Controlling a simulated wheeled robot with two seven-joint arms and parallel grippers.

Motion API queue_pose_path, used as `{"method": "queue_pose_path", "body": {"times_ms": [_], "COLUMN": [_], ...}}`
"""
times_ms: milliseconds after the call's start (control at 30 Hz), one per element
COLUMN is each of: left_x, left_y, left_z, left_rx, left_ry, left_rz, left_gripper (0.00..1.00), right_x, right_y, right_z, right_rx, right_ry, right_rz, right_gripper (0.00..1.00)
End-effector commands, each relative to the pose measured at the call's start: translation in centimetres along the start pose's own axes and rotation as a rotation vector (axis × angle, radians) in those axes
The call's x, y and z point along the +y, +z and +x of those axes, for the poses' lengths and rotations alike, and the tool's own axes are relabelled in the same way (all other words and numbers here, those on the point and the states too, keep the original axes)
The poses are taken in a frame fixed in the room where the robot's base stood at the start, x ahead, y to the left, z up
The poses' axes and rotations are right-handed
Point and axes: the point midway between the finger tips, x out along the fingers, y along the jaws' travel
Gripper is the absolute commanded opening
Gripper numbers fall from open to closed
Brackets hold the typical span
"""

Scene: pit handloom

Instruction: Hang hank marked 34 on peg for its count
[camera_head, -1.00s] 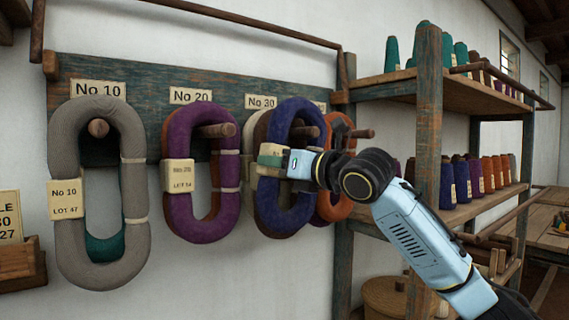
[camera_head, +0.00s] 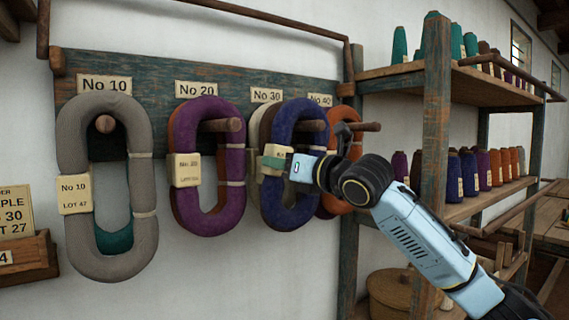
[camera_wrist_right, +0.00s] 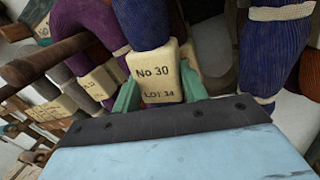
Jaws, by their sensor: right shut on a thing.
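The blue hank (camera_head: 270,206) is at the No 30 peg (camera_head: 312,126), in front of a cream hank, and the peg's end shows in its opening. In the right wrist view its tag (camera_wrist_right: 156,72) reads No 30, LOT 34. My right gripper (camera_head: 277,163) is shut on this tag, with green fingers on both sides of it in the wrist view (camera_wrist_right: 157,88). Whether the hank's weight rests on the peg I cannot tell. The No 30 sign (camera_head: 266,95) is above. My left gripper is not in view.
The grey No 10 hank (camera_head: 72,195) and purple No 20 hank (camera_head: 236,180) hang to the left. An orange hank (camera_head: 346,118) hangs close on the right under the No 40 sign (camera_head: 320,100). A shelf post (camera_head: 433,130) stands near my right arm.

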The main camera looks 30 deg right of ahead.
Motion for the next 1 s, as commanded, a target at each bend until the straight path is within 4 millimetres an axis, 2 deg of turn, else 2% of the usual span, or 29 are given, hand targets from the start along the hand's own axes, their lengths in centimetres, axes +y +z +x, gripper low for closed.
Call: {"method": "queue_pose_path", "body": {"times_ms": [33,333,367,500,567,1000], "left_x": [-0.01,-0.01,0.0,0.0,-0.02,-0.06], "left_y": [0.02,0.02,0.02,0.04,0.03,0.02], "left_z": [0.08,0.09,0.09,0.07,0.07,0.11], "left_rx": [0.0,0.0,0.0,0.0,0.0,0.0], "left_ry": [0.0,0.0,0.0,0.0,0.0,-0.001], "left_rz": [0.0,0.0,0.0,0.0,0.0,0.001], "left_gripper": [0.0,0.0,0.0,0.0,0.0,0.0], "right_x": [0.36,0.43,0.44,0.37,0.32,0.1], "right_y": [-1.64,-1.66,-1.67,-1.44,-1.32,-1.02], "right_z": [0.39,0.41,0.41,0.36,0.33,-0.13], "right_rx": [0.036,0.036,0.036,0.031,0.028,0.022], "right_ry": [0.008,0.009,0.009,0.008,0.007,0.003], "right_rz": [0.01,0.011,0.011,0.009,0.007,0.003], "right_gripper": [0.16,0.16,0.44,0.63,0.68,0.68]}}
